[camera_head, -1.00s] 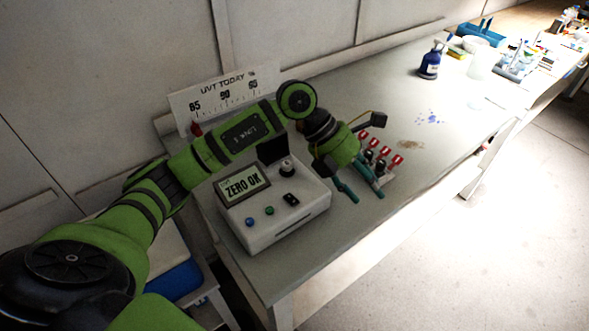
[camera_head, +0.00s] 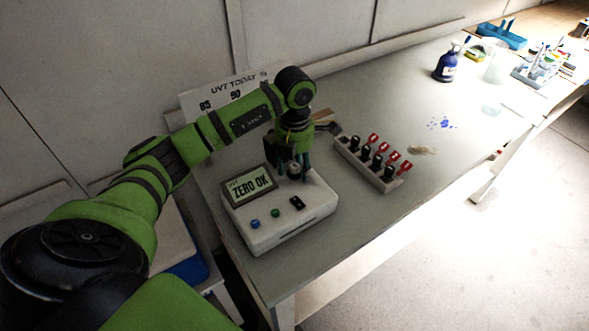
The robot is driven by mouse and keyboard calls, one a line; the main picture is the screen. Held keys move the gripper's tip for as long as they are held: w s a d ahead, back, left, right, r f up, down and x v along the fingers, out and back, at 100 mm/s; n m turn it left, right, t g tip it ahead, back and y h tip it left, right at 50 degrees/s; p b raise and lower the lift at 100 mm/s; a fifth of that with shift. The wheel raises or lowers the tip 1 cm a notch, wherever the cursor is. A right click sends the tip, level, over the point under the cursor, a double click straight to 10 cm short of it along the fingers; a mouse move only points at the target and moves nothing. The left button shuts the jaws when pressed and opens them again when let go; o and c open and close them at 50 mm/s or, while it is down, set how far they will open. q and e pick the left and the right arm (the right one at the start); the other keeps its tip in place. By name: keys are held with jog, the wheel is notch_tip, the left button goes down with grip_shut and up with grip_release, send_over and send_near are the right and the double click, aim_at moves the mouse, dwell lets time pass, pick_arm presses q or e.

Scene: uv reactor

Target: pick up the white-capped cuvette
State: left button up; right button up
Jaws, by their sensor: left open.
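A small round piece with a pale, whitish top (camera_head: 293,171) stands on the back right of a white instrument (camera_head: 270,228) whose screen reads "ZERO OK". It looks like the white-capped cuvette, but it is too small to be sure. My left gripper (camera_head: 293,165) points down right at this piece. Its teal fingers are apart, one on each side of it, and it is open. I cannot tell whether the fingers touch it. My right gripper is not in view.
A white rack (camera_head: 372,177) with several black-topped pieces and red tags stands right of the instrument. A brownish spot (camera_head: 422,150) and blue specks (camera_head: 442,123) mark the bench. A blue bottle (camera_head: 446,66) stands farther back. The bench front is clear.

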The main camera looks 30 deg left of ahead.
pick_arm(q)
jog(key=shift+f, duration=0.2)
grip_shut()
jog(key=shift+w+r, duration=0.1)
jog(key=shift+r, duration=0.1)
